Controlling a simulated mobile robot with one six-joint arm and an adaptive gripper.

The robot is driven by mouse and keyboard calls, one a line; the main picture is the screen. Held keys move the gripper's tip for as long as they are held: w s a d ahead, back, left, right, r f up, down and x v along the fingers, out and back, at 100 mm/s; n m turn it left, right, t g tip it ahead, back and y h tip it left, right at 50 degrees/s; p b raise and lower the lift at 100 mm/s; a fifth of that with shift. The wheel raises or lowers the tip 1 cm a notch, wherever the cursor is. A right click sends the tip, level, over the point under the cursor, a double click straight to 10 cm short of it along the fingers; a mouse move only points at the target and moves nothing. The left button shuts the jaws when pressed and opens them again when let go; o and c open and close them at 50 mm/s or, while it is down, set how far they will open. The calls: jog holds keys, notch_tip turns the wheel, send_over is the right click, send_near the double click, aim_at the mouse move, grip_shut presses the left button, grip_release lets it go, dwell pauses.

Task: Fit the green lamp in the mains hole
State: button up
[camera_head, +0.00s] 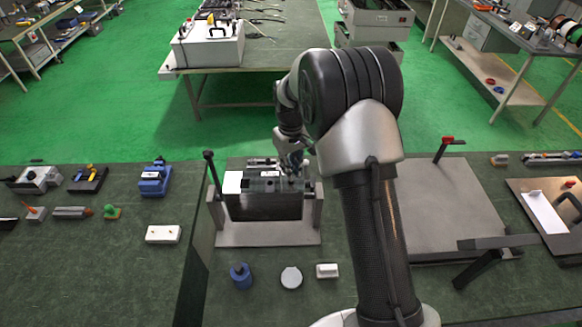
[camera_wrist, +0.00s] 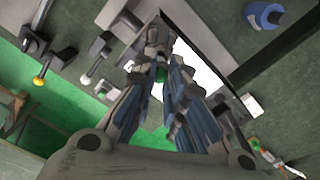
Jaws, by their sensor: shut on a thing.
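My gripper (camera_wrist: 160,62) is shut on a small green piece, the green lamp (camera_wrist: 161,74), seen between the fingertips in the wrist view. In the head view my gripper (camera_head: 291,166) is low over the dark box-shaped housing (camera_head: 262,207), at the right part of its top; the lamp cannot be made out there. The housing stands in a grey fixture (camera_head: 268,235) with upright side plates. The mains hole cannot be made out; the fingers cover part of the housing's top. I cannot tell whether the lamp touches the housing.
A blue part (camera_head: 241,275), a white round part (camera_head: 291,278) and a white block (camera_head: 327,270) lie in front of the fixture. A blue clamp-like piece (camera_head: 155,180) and a green part (camera_head: 111,212) are at left. A grey plate (camera_head: 448,210) lies at right, beyond my arm.

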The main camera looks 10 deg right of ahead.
jog(key=shift+f+b, duration=1.1)
jog(key=shift+f, duration=0.65)
jog(key=o, duration=0.8)
jog(key=shift+r, duration=0.1)
notch_tip(320, 180, up, 12)
jog(key=shift+f, duration=0.1)
